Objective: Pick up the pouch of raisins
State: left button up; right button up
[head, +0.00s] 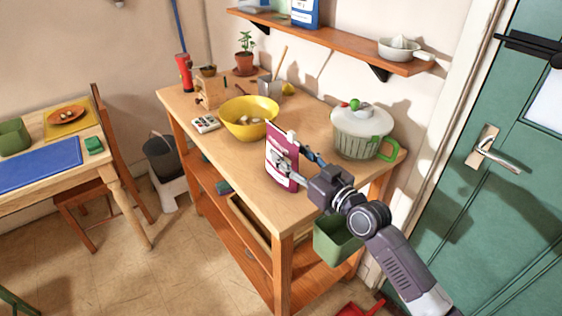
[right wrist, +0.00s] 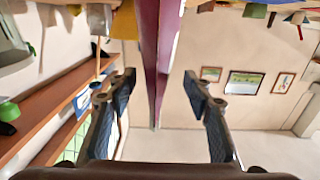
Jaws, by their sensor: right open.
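The pouch of raisins (head: 281,171) is a maroon and white packet standing upright near the front edge of the wooden workbench (head: 240,158). My right gripper (head: 292,158) is open, with one finger in front of the pouch and the other behind it. In the right wrist view, the pouch (right wrist: 158,60) shows edge-on as a magenta strip between the two spread fingers of the gripper (right wrist: 160,88), with a gap on each side. My left gripper is not in view.
A yellow bowl (head: 249,129) stands left of the pouch. A white-lidded green-handled pot (head: 361,135) stands to its right, behind my right arm. A green bin (head: 337,240) is below the bench edge. A shelf (head: 320,42) hangs above.

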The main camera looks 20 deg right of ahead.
aim_at(282, 147)
jog(key=x, duration=0.3)
jog(key=shift+w+d+f+p, duration=0.1)
jog(key=shift+w+f+p, duration=0.2)
jog(key=shift+w, duration=0.55)
jog(key=c, duration=1.2)
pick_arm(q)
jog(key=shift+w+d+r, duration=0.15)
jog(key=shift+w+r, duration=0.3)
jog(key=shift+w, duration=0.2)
pick_arm(e)
grip_shut()
jog(key=shift+r, duration=0.1)
